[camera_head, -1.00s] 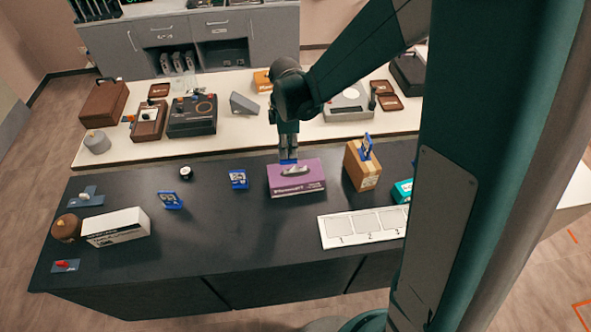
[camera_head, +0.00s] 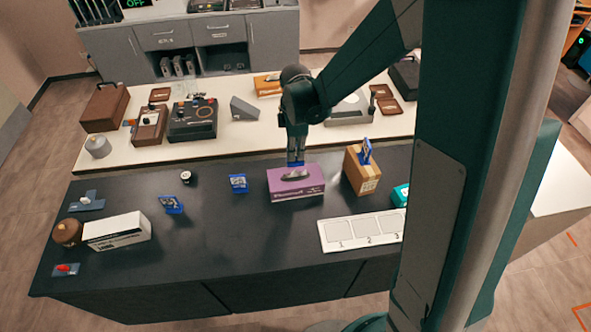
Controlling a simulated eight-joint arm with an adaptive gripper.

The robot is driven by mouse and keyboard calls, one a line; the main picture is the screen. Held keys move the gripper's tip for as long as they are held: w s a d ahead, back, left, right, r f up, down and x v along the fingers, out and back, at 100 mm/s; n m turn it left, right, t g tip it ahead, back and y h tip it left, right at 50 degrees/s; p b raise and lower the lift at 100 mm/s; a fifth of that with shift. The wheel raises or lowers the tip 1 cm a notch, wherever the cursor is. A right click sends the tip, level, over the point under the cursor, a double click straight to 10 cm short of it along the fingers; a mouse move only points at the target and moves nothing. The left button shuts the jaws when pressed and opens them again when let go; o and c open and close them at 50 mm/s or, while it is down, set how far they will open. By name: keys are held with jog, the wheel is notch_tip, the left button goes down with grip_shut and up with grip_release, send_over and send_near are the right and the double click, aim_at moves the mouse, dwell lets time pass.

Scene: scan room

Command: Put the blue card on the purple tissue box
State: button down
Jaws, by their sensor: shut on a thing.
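The purple tissue box (camera_head: 296,186) lies on the dark table near its middle, with a grey-white tissue opening on top. My gripper (camera_head: 296,160) points down just above the box's back edge. It is shut on a small blue card (camera_head: 294,164), of which only a thin strip shows below the fingers. I cannot tell whether the card touches the box top. Other blue cards stand on the table, one left of the box (camera_head: 238,184) and one further left (camera_head: 171,204). Another blue card (camera_head: 366,151) stands on the cardboard box (camera_head: 361,173) to the right.
A white board with numbered squares (camera_head: 334,246) lies in front right of the tissue box. A teal item (camera_head: 401,194) sits beyond it, partly hidden by my column. A white box (camera_head: 117,231) and brown round object (camera_head: 67,231) are at left. The table's front middle is clear.

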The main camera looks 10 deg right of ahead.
aim_at(296, 162)
jog(key=shift+f, duration=2.05)
jog(key=shift+f, duration=2.05)
jog(key=shift+f, duration=0.25)
jog(key=c, duration=2.6)
grip_release()
jog(key=shift+r, duration=0.1)
jog(key=shift+o, duration=0.2)
jog(key=shift+r, duration=0.2)
jog(key=shift+r, duration=5.95)
